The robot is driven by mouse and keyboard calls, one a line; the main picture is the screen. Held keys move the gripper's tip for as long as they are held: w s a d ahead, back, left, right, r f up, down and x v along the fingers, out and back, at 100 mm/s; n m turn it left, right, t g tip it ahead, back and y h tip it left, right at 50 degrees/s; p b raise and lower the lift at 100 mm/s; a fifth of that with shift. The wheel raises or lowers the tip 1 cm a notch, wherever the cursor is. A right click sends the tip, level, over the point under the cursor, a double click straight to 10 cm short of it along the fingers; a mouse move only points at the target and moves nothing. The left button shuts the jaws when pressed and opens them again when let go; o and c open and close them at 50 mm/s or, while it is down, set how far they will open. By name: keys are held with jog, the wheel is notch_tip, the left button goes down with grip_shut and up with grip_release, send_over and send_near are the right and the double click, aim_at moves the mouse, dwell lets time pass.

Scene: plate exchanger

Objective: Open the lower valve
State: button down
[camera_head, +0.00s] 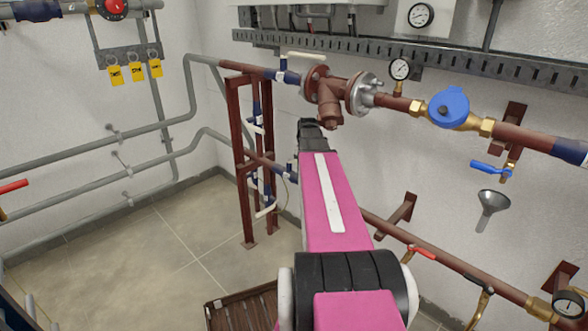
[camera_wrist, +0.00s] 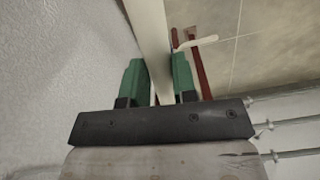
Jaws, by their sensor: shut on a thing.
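In the wrist view my gripper (camera_wrist: 159,70) has its two green fingers on either side of a long cream-white bar (camera_wrist: 150,25), which looks like a valve lever, and is shut on it. In the head view my pink arm reaches toward the brown pipe frame; the fingertips and the held lever are hidden behind the arm. Valves with white levers sit on the frame's pipes: one low at the front (camera_head: 265,211), one midway (camera_head: 256,127). Another white lever (camera_head: 305,55) is at the upper pipe. I cannot tell which lever is held.
A brown strainer fitting (camera_head: 326,90) is just above my wrist. A brown lower pipe (camera_head: 450,258) with a red-handled valve (camera_head: 421,252) runs at right. A funnel (camera_head: 491,203) is on the wall. Floor (camera_head: 150,240) left of the frame is clear.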

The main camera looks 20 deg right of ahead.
jog(key=shift+w+d, duration=0.1)
jog(key=shift+d, duration=0.05)
dwell(0.4)
jog(key=c, duration=0.9)
grip_release()
jog(key=shift+a, duration=0.25)
